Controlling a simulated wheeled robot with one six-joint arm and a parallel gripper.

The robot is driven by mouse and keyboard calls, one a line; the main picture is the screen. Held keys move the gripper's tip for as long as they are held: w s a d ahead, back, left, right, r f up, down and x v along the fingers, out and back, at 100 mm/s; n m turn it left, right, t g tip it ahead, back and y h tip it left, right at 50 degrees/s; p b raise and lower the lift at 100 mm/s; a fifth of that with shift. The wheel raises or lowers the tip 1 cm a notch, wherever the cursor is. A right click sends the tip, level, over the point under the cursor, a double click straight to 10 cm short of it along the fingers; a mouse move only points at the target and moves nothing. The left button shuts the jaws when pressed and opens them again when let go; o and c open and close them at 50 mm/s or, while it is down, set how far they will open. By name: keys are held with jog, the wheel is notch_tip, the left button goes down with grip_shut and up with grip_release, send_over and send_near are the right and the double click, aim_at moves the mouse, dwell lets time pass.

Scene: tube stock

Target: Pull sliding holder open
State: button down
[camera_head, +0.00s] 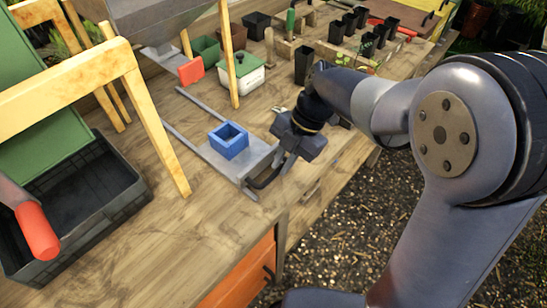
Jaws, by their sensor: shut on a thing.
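The sliding holder (228,163) is a grey metal plate on two long rails at the middle of the wooden bench. A blue square open cup (229,140) stands upright on the plate. A dark curved handle (258,185) sits at the plate's front right edge. My gripper (273,177) is at this edge and is shut on the handle. The fingers are partly hidden by the gripper's body, so their exact contact is hard to see. The rails (187,138) show behind the plate, running back under the grey hopper.
A wooden frame (155,120) and black crate (128,190) stand at left. A white box with green lid (243,75) and several black pots (305,62) stand behind. An orange drawer front (240,272) is below the bench edge. The bench front left is clear.

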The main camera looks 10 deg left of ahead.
jog(key=shift+d, duration=0.1)
jog(key=c, duration=1.5)
grip_release()
jog(key=shift+o, duration=0.2)
jog(key=shift+r, duration=0.1)
jog(key=v, duration=1)
jog(key=shift+r, duration=0.25)
jog(key=shift+d, duration=0.15)
jog(key=x, duration=1)
jog(key=shift+f, duration=0.4)
jog(key=shift+w+a, duration=0.15)
jog(key=shift+a, duration=0.35)
